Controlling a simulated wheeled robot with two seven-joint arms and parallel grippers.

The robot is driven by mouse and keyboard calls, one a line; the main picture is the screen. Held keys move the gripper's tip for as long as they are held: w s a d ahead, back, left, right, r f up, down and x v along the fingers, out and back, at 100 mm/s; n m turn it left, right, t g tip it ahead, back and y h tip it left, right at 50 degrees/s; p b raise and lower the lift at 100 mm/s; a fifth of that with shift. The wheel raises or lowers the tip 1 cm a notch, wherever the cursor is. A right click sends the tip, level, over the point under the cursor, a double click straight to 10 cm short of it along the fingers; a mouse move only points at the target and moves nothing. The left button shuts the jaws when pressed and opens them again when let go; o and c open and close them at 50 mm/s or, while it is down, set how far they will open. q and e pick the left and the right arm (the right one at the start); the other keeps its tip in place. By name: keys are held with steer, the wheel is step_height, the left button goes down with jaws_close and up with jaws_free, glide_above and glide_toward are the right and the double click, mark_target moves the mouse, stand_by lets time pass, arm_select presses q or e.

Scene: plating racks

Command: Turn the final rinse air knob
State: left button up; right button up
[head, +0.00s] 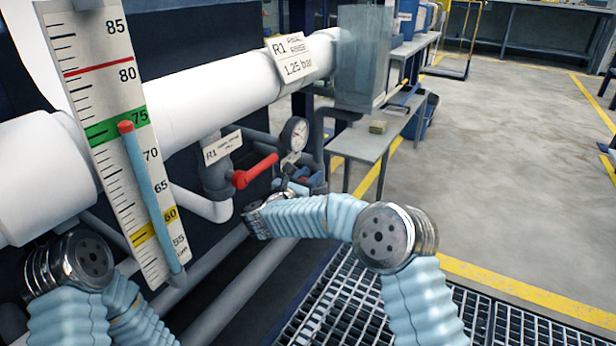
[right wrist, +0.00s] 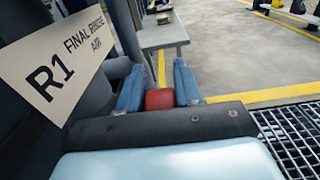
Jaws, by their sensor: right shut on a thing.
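The final rinse air knob shows as a red block (right wrist: 160,99) in the right wrist view, between the two blue fingers of my right gripper (right wrist: 159,88). The gripper is shut on it, with one finger against each side. A tag reading R1 FINAL RINSE AIR (right wrist: 62,60) stands just left of it. In the head view my right gripper (head: 305,182) is at the pipework below a round pressure gauge (head: 294,134), and the knob is largely hidden there. My left arm shows at the lower left, but its gripper is out of view.
A red lever handle (head: 255,171) on a grey valve is just left of my right gripper. A scale board (head: 113,110) and a thick white pipe (head: 225,88) are at the left. A grey bench (head: 375,140) stands behind. The floor at the right is clear.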

steer(key=shift+w+f+g+y, duration=0.1)
steer(key=shift+f+g+y, duration=0.2)
steer(key=shift+g+y, duration=0.4)
steer(key=o, duration=0.7)
